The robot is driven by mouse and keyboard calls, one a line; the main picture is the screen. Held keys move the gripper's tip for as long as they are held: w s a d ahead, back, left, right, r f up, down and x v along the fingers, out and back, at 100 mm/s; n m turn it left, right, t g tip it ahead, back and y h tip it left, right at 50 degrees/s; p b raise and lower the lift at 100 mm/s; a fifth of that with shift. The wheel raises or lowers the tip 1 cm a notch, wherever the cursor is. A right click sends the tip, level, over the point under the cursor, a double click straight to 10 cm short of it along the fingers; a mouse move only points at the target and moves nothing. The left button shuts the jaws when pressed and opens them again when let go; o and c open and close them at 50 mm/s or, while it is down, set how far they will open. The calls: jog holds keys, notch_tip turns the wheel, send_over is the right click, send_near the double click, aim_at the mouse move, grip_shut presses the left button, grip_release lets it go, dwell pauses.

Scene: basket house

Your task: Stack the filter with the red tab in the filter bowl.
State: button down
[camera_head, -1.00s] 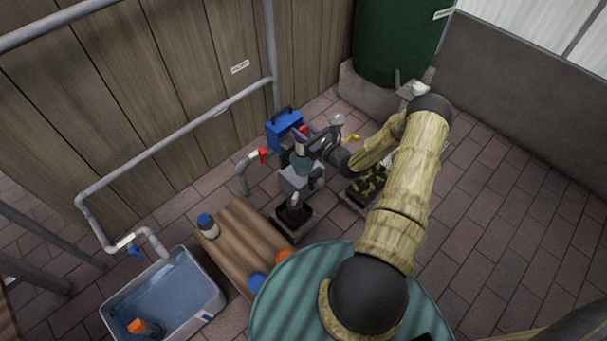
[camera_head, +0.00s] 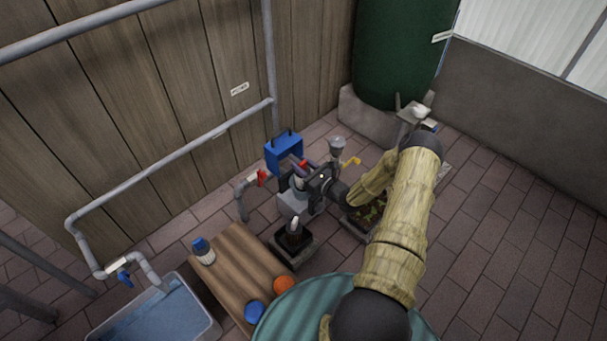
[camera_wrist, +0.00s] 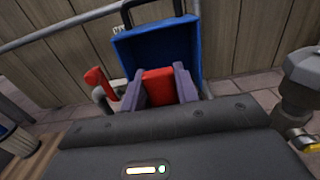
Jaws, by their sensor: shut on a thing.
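My gripper (camera_wrist: 159,88) is shut on a red tab (camera_wrist: 160,86), which sits between its two grey-purple fingers in the wrist view. In the head view my gripper (camera_head: 303,167) is above a grey block-like unit (camera_head: 288,206). A small pale part (camera_head: 298,184), perhaps the filter under the tab, shows between the gripper and this unit. The wrist hides most of it, so I cannot tell whether it is inside the unit or just above it. I cannot clearly pick out the filter bowl; it may be this grey unit.
An open blue box (camera_head: 285,147) stands just behind the gripper. A pipe with a red valve (camera_head: 261,178) is to the left, a metal funnel (camera_head: 337,147) to the right. A dark tray (camera_head: 277,247) is in front. A wooden bench (camera_head: 232,272) holds a blue-capped bottle (camera_head: 203,250).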

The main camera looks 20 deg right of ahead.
notch_tip(320, 180, down, 3)
jog(key=shift+f+b, duration=0.2)
jog(key=shift+b, duration=1.05)
jog(key=shift+f, duration=0.15)
jog(key=shift+f, duration=0.3)
jog(key=c, duration=1.1)
grip_release()
jog(key=shift+o, duration=0.2)
